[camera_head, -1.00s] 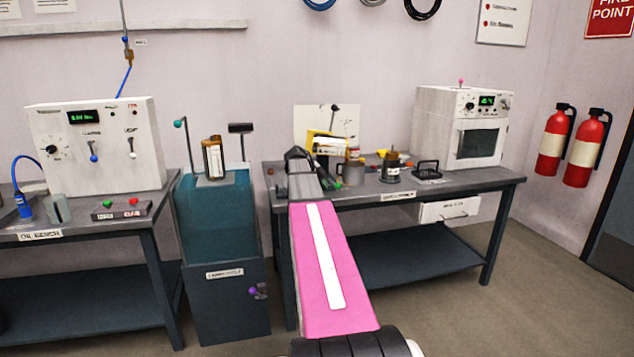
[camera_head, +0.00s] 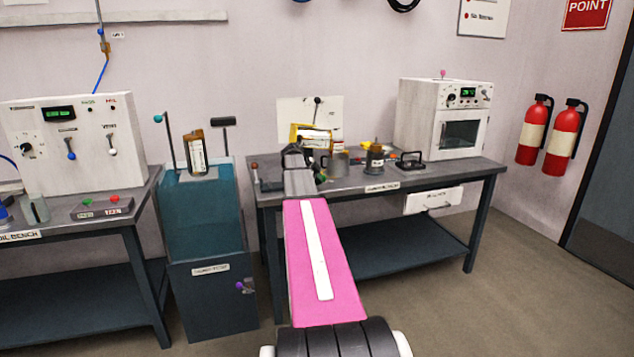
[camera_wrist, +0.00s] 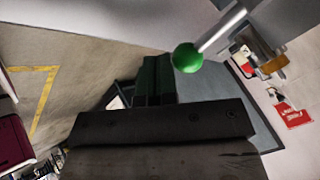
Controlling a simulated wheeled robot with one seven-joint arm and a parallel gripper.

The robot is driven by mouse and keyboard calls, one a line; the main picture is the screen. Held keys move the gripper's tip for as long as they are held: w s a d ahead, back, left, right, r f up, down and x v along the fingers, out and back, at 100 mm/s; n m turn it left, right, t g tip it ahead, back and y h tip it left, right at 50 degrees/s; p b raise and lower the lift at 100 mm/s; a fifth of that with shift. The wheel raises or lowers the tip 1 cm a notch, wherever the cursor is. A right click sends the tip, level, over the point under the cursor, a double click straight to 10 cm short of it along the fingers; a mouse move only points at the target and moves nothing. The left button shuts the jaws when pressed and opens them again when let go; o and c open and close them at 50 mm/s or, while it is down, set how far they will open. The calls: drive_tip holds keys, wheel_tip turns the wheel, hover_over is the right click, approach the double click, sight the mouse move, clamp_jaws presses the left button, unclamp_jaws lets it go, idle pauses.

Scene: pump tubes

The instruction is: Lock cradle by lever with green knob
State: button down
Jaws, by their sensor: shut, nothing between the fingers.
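A round green knob (camera_wrist: 187,57) on a bright metal rod shows in the wrist view, just right of my fingertips. My gripper (camera_wrist: 156,62) is shut and empty, its dark fingers side by side. The knob looks close to the fingertips, but I cannot tell whether they touch. A small green spot (camera_head: 321,179) beside the wrist may be the same knob. I cannot make out the cradle clearly.
The right bench (camera_head: 385,188) carries a grey mug (camera_head: 339,163), a dark can (camera_head: 375,160) and a white oven (camera_head: 446,118). A teal cabinet (camera_head: 203,215) with a teal-knobbed rod (camera_head: 158,118) stands to the left. Open floor lies at the right front.

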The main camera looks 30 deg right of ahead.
drive_tip(key=shift+d, duration=0.1)
drive_tip(key=shift+s+d+n+t, duration=0.1)
drive_tip(key=shift+d+n+t, duration=0.1)
drive_tip(key=shift+n+t, duration=0.15)
drive_tip(key=shift+s+d+n, duration=0.1)
drive_tip(key=shift+d+n, duration=0.1)
drive_tip(key=shift+n, duration=0.15)
drive_tip(key=shift+s+d+n+t, duration=0.15)
drive_tip(key=shift+d+n+t, duration=0.4)
drive_tip(key=shift+n, duration=0.15)
drive_tip(key=shift+d+n+t, duration=0.6)
drive_tip(key=shift+d+n, duration=0.15)
drive_tip(key=shift+n, duration=0.15)
drive_tip(key=shift+d, duration=0.65)
